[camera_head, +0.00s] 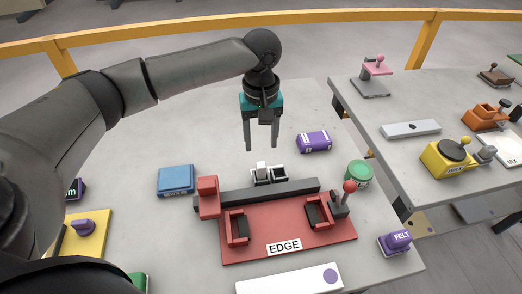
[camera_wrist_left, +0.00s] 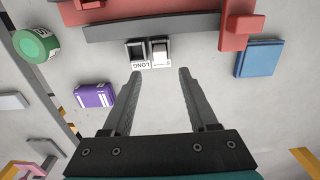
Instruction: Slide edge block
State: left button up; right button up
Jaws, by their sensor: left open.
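The red EDGE fixture (camera_head: 290,235) lies on the stone-grey table, with a dark bar (camera_head: 270,190) along its far side. A red block (camera_head: 208,197) stands at the bar's left end; it also shows in the wrist view (camera_wrist_left: 236,32). A lever with a red ball knob (camera_head: 348,187) stands at the right end. Behind the bar sits a small black and white two-part piece (camera_head: 270,175); the wrist view shows it labelled LONG (camera_wrist_left: 148,52). My left gripper (camera_head: 262,149) is open and empty, pointing down above and behind this piece, not touching it. My right gripper is not in view.
A blue block (camera_head: 176,179) lies left of the fixture, a purple block (camera_head: 314,142) behind it to the right. A green round tin (camera_head: 359,173) stands right. A white panel (camera_head: 290,280) and purple FELT block (camera_head: 395,241) lie in front. A second table (camera_head: 440,90) is at right.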

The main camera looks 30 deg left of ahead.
aim_at(210, 202)
jog(key=k+l, duration=0.5)
jog(key=k, duration=0.15)
jog(key=k+l, duration=0.5)
jog(key=k, duration=0.2)
